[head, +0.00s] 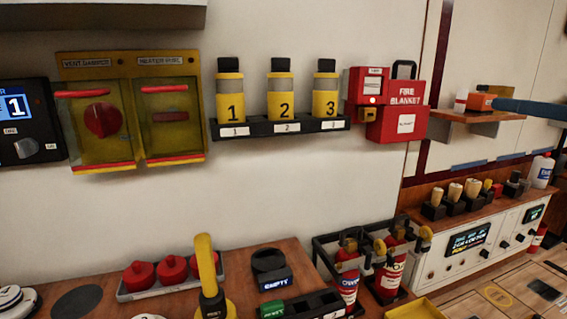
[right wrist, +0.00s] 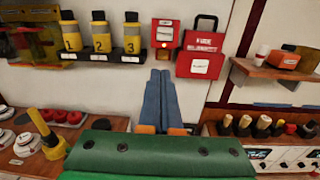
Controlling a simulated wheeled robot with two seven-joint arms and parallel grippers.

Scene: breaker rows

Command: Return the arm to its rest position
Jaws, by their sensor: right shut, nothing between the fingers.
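My right gripper (head: 503,104) shows at the right edge of the head view as long blue fingers, in front of the wall shelf. In the right wrist view the right gripper (right wrist: 160,76) has its two blue fingers together, with nothing between them. No contact with anything shows. My left gripper is not in view.
Numbered yellow canisters (head: 276,95) stand in a wall rack left of the fire blanket box (head: 398,108). A shelf (head: 460,117) juts out at right. Fire extinguishers (head: 391,270), a yellow-handled tool (head: 208,275) and a control console (head: 475,240) stand below.

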